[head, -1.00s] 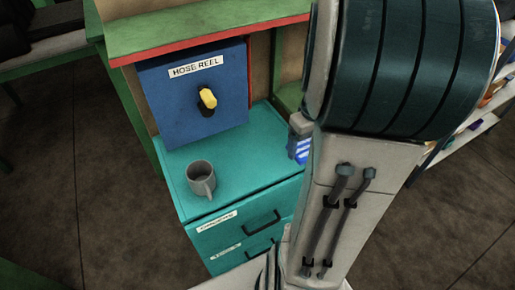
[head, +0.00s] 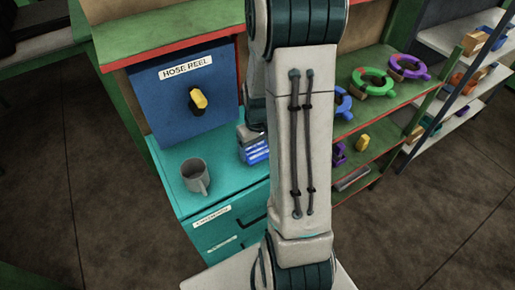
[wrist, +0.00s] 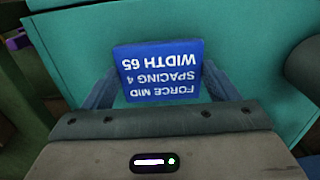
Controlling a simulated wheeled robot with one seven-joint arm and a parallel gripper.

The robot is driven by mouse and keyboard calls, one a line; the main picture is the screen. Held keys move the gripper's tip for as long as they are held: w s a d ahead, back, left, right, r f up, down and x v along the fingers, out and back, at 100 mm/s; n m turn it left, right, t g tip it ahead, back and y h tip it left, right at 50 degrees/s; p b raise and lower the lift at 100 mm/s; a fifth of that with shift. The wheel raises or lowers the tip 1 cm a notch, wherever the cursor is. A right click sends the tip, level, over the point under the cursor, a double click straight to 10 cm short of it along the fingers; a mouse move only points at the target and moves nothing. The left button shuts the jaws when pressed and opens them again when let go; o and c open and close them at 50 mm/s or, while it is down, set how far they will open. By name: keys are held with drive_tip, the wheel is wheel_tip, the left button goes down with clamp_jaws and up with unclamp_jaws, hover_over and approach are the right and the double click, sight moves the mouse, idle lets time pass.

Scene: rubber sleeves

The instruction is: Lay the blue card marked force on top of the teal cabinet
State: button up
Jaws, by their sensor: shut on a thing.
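The blue card (wrist: 158,72), printed FORCE MID, SPACING 4, WIDTH 65, appears upside down in the wrist view. My gripper (wrist: 158,82) is shut on it, one finger at each side. In the head view the card (head: 256,152) shows over the right part of the teal cabinet's top (head: 222,162), just left of my arm. Teal also lies behind the card in the wrist view. Whether the card touches the top or is held above it, I cannot tell. My arm hides the cabinet's right side and much of the gripper in the head view.
A grey mug (head: 195,175) stands on the left of the cabinet top. Behind it is a blue HOSE REEL panel (head: 180,100) with a yellow knob (head: 198,99). Shelves with coloured rings (head: 370,79) stand to the right. Bare teal lies between mug and card.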

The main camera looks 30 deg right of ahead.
drive_tip(key=shift+f, duration=0.7)
drive_tip(key=shift+f, duration=0.15)
drive_tip(key=o, duration=0.9)
